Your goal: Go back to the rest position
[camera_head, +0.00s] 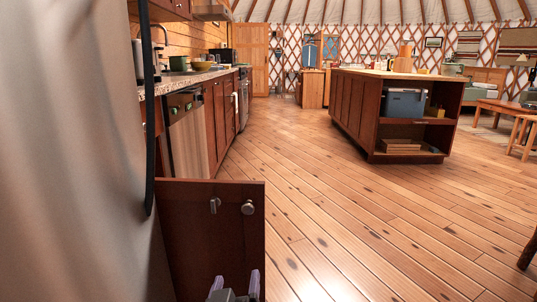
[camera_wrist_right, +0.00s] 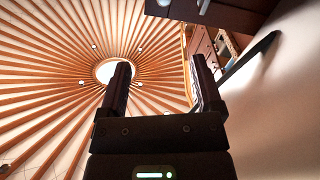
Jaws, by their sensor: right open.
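My right gripper (camera_head: 235,283) shows at the bottom edge of the head view, in front of the lower part of an open dark-brown cabinet door (camera_head: 180,235). Its two purple-tipped fingers stand apart with nothing between them. In the right wrist view the gripper (camera_wrist_right: 160,82) points up toward the yurt's roof, its fingers spread and empty. Whether it touches the door cannot be told. My left gripper is not in view.
A tall pale fridge-like surface (camera_head: 70,160) with a black handle (camera_head: 149,110) fills the left. A counter (camera_head: 190,77) runs behind it. A kitchen island (camera_head: 345,105) stands at right, holding a blue-grey bin (camera_head: 404,103). The wooden floor (camera_head: 330,210) between is clear.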

